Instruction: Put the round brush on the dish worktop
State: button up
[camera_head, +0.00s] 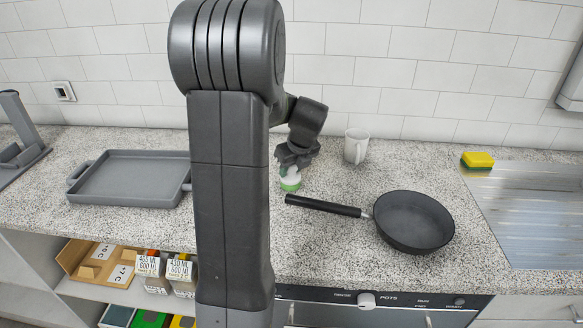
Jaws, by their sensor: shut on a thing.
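The round brush (290,183), with a pale top and a green band, is at the middle of the speckled worktop (330,245), just left of the pan handle. My gripper (290,168) is shut on the brush from above and hides its upper part. The brush is at or just above the worktop surface; I cannot tell whether it touches. My arm stands in front and hides part of the worktop to the left of the brush.
A black frying pan (414,222) lies right of the brush, its handle (322,206) close to it. A grey tray (130,180) is at left. A yellow-green sponge (477,160) lies by the metal drainer (535,212).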

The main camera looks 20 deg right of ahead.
jog(key=o, duration=1)
jog(key=shift+f, duration=0.15)
jog(key=shift+c, duration=0.2)
jog(key=v, duration=1.2)
jog(key=shift+r, duration=0.25)
